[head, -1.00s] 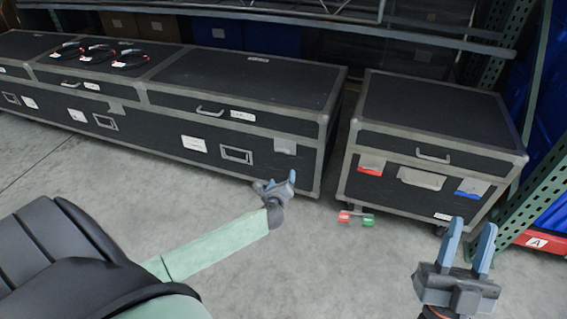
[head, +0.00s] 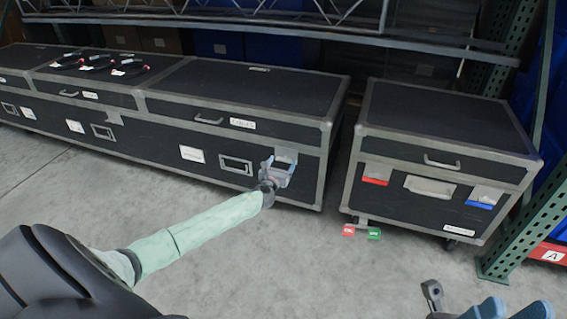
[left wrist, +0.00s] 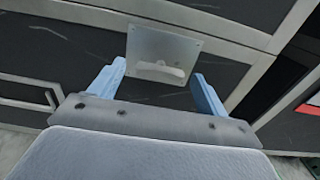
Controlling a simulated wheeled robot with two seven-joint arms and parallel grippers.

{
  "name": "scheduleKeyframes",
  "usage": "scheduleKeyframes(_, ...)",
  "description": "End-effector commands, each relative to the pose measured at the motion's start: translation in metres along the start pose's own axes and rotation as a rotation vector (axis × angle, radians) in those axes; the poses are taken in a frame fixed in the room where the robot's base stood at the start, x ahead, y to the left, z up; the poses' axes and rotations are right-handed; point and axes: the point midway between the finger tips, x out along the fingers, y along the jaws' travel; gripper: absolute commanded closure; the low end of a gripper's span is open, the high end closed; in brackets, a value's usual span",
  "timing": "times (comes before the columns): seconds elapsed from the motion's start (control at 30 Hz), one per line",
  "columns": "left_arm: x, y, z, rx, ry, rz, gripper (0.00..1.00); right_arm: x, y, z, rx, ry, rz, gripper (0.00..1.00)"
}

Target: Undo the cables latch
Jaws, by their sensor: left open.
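The cables case is the black case with metal edges and a white label (head: 242,123) on its lid front. Its grey latch plate (head: 286,155) sits at the right end of its front, just under the lid seam. In the left wrist view the latch (left wrist: 160,55) is a square plate with a small raised tab low on it. My left gripper (head: 277,168) is open in front of the latch. In the left wrist view its blue fingers (left wrist: 160,85) stand on either side of the plate's lower part; contact cannot be told. My right gripper (head: 508,308) is cut off at the bottom right edge.
A separate black case (head: 440,150) on casters stands to the right, with a red-tabbed and a blue-tabbed latch. A red and green piece (head: 362,231) is low by its left corner. Black cables (head: 98,64) lie on the long case. Green racking (head: 525,205) bounds the right. The floor in front is clear.

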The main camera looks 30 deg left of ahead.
Motion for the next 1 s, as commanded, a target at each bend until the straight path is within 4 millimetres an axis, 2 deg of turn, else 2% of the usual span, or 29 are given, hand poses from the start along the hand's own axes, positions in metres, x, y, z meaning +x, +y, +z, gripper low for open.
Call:
scheduleKeyframes(0.23,0.022,-0.001,-0.001,-0.001,0.001,0.0,0.24,-0.003,-0.001,0.001,0.011,0.004,0.004,0.64)
scheduleKeyframes(0.6,0.026,-0.001,-0.001,-0.002,0.001,0.0,0.24,-0.002,-0.001,0.001,0.014,0.005,0.004,0.64)
scheduleKeyframes(0.67,0.026,-0.001,-0.001,-0.002,0.001,0.0,0.33,-0.002,-0.001,0.001,0.014,0.005,0.005,0.64)
scheduleKeyframes(0.83,0.026,0.0,-0.001,-0.001,0.001,0.0,0.67,-0.002,-0.001,0.001,0.015,0.005,0.005,0.64)
scheduleKeyframes(1.0,0.026,-0.001,-0.001,-0.006,0.001,0.0,0.68,-0.003,-0.001,0.001,0.015,0.005,0.005,0.64)
